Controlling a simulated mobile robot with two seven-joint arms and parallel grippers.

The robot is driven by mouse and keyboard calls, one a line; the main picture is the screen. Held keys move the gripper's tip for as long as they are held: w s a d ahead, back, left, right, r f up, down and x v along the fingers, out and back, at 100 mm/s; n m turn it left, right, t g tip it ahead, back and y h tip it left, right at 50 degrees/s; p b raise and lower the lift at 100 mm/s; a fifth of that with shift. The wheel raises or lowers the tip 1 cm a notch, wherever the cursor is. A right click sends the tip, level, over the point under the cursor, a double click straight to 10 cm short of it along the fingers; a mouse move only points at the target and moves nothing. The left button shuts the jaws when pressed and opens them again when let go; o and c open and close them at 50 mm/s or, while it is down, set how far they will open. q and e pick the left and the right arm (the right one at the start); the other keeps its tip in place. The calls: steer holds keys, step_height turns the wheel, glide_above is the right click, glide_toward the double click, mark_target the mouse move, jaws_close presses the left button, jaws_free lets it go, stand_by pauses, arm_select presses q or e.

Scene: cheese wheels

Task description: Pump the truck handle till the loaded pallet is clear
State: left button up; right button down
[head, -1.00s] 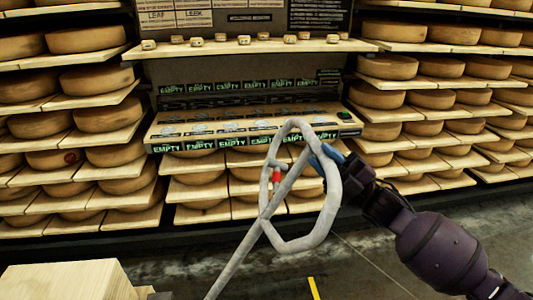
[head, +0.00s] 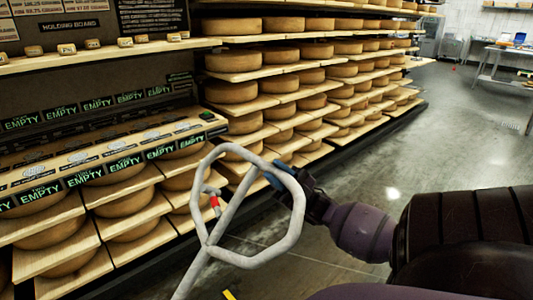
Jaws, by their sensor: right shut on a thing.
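The truck handle (head: 297,215) is a pale grey loop on a slanted shaft, with a small lever and a red band (head: 214,202) inside it. It stands tilted in the lower middle of the head view. My right gripper (head: 277,177) has blue fingertips and is shut on the upper right part of the loop. My right arm comes in from the lower right. The lower shaft runs out of the picture at the bottom. The loaded pallet and the truck's forks are not in view. My left gripper is not in view.
Shelves of cheese wheels (head: 232,92) stand behind the handle and run to the back right. A sloped board with EMPTY labels (head: 128,164) is at the left. The grey floor (head: 400,150) at the right is open, with a table (head: 505,52) far back.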

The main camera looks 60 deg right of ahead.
steer(key=c, duration=0.9)
jaws_free()
steer(key=v, duration=1.1)
steer(key=shift+b, duration=0.35)
steer(key=shift+r, duration=0.1)
